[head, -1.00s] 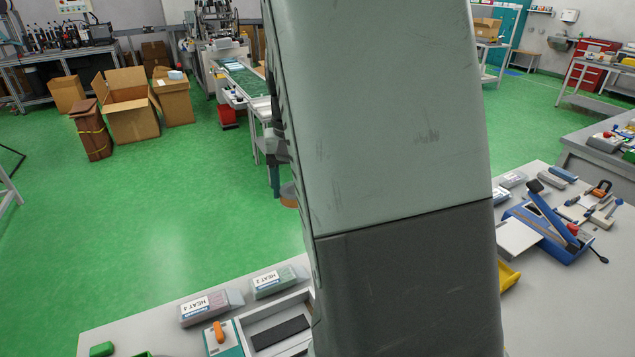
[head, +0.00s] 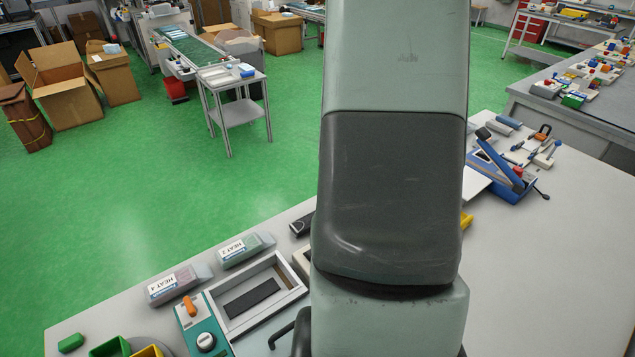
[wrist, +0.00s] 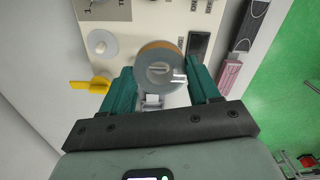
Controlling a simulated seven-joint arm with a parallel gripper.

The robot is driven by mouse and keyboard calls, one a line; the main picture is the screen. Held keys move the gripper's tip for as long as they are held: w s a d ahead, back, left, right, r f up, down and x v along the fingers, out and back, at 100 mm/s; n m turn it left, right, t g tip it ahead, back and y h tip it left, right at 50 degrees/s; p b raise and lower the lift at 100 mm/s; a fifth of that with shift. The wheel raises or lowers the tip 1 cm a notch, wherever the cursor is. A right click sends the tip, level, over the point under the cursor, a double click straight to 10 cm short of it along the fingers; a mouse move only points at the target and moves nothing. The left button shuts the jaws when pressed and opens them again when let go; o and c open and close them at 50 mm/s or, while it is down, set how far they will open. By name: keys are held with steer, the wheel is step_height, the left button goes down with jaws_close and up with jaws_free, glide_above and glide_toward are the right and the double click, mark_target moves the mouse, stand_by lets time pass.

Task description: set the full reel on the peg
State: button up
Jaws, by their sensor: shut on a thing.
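In the wrist view, my gripper (wrist: 160,70) is shut on a reel (wrist: 160,54), with one teal finger on each side of it. The reel is a ring with an orange-brown outer edge and a pale grey face. It is held over a beige machine panel (wrist: 125,43). Light metal pieces show in and beside the reel's hole; I cannot tell whether one is the peg or whether the reel is around it. A pale round disc (wrist: 102,42) sits on the panel to the left. In the head view my arm hides the gripper and reel.
A yellow part (wrist: 90,86) juts out left of my fingers. A blue lever tool (head: 505,170) stands at right. The right tabletop is clear.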

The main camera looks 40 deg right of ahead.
steer(key=s+d+f+m, duration=0.1)
steer(key=s+m, duration=0.1)
steer(key=s, duration=0.1)
steer(key=s+f+m, duration=0.1)
steer(key=s+f, duration=0.1)
steer(key=s, duration=0.2)
steer(key=s+d+f+m, duration=0.1)
steer(key=s+m, duration=0.1)
steer(key=s, duration=0.2)
steer(key=shift+s+d+f+m, duration=0.2)
steer(key=shift+d+f+m, duration=0.1)
steer(key=shift+s+f, duration=0.1)
steer(key=shift+f, duration=3.4)
steer(key=shift+a+f, duration=0.1)
steer(key=shift+f, duration=0.1)
steer(key=o, duration=1.1)
steer(key=shift+o, duration=0.2)
steer(key=shift+r, duration=0.1)
steer(key=shift+r, duration=0.95)
